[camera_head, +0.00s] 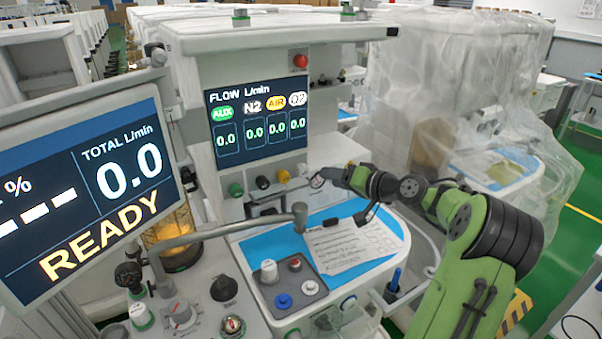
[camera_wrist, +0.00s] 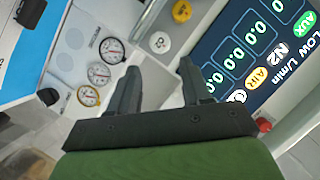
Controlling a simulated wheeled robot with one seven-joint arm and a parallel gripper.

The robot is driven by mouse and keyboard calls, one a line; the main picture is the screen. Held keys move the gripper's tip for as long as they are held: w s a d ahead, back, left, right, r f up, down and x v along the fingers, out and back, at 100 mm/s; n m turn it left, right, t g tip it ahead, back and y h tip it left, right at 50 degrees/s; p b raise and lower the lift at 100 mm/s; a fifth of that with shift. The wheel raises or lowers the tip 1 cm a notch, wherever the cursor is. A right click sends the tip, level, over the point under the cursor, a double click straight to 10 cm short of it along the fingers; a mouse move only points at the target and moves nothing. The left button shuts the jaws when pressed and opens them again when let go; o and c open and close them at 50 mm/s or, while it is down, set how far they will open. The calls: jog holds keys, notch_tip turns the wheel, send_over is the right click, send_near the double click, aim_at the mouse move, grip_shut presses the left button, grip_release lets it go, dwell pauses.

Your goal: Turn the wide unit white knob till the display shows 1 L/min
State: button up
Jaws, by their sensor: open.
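The wide unit (camera_head: 340,48) has a FLOW L/min display (camera_head: 256,118), which reads 0.0 under AUX, N2, AIR and O2. It also shows, rotated, in the wrist view (camera_wrist: 255,45). A row of knobs sits below the display. The white knob (camera_wrist: 160,42) is the near one in the wrist view, just beyond the gap between my fingertips. In the head view it is small at the row's right end (camera_head: 302,170). My gripper (camera_wrist: 160,66) is open and empty, its fingers apart and not visibly touching the knob. It reaches in from the right in the head view (camera_head: 317,181).
A yellow knob (camera_wrist: 182,11) is beside the white one; black (camera_head: 262,182) and green (camera_head: 236,190) knobs follow to the left. Gauges (camera_wrist: 111,50) lie nearby. A jointed metal arm (camera_head: 230,228) crosses the worktop. A READY monitor (camera_head: 90,185) stands at left.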

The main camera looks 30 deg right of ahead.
aim_at(305, 173)
jog(key=x, duration=1.1)
jog(key=shift+w+a+b, duration=0.1)
jog(key=shift+w+b, duration=0.15)
jog(key=shift+b, duration=0.15)
jog(key=c, duration=0.8)
jog(key=shift+o, duration=0.2)
jog(key=shift+f+n+b, duration=0.1)
jog(key=shift+n+b, duration=0.2)
jog(key=shift+b, duration=0.05)
jog(key=n+h+b, duration=0.2)
jog(key=n+b, duration=0.1)
jog(key=b, duration=0.1)
jog(key=shift+f+g, duration=0.1)
jog(key=shift+g, duration=0.2)
jog(key=n+h+b, duration=0.1)
jog(key=n+b, duration=0.1)
jog(key=b, duration=0.1)
jog(key=shift+h, duration=0.4)
jog(key=shift+s+n, duration=0.1)
jog(key=shift+n, duration=0.2)
